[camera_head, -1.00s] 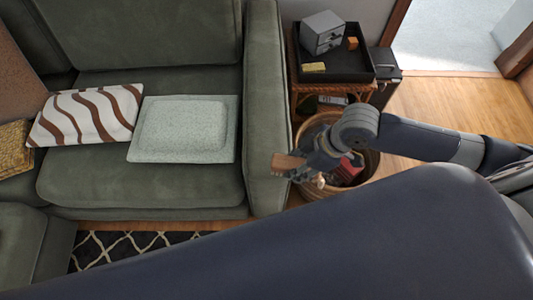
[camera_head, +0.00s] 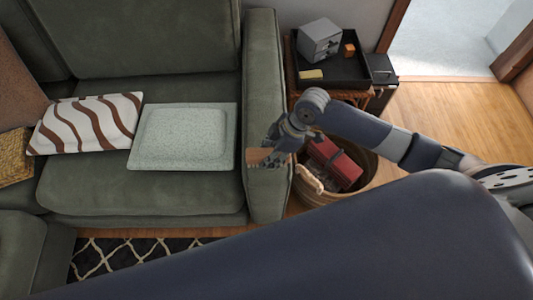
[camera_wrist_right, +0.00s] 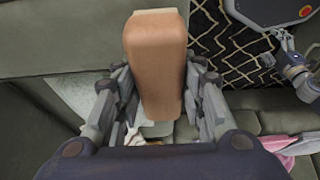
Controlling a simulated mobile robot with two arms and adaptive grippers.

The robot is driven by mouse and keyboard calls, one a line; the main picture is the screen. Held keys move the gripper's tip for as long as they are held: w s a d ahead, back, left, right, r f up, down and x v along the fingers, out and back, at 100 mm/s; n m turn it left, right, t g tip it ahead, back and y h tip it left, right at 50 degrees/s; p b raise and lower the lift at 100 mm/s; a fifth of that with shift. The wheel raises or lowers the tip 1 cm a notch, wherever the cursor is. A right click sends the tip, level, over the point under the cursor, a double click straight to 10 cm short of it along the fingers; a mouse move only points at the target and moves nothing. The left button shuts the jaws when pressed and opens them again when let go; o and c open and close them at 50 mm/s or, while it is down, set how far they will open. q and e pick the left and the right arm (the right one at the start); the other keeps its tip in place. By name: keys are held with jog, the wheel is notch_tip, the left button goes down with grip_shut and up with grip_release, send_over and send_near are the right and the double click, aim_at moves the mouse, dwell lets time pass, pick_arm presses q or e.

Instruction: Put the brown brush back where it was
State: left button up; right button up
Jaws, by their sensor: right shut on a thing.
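The brown brush (camera_head: 257,156) is in my right gripper (camera_head: 269,157), over the sofa's right armrest in the head view. In the right wrist view the brush (camera_wrist_right: 157,65) is a smooth brown block, upright in the picture between the two fingers of the right gripper (camera_wrist_right: 157,95). The fingers are shut on it.
The green sofa (camera_head: 150,190) holds a pale flat cushion (camera_head: 185,137) and a striped pillow (camera_head: 85,122). A wicker basket (camera_head: 310,190) with a red item (camera_head: 333,166) stands right of the armrest (camera_head: 267,110). Behind it, a black tray (camera_head: 345,70) holds a grey drawer box (camera_head: 320,40) and small blocks.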

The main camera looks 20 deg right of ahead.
aim_at(266, 155)
jog(key=shift+w+a, duration=0.25)
jog(key=shift+w, duration=0.6)
jog(key=shift+f, duration=1.85)
jog(key=shift+f, duration=0.1)
jog(key=o, duration=0.9)
jog(key=v, duration=1.2)
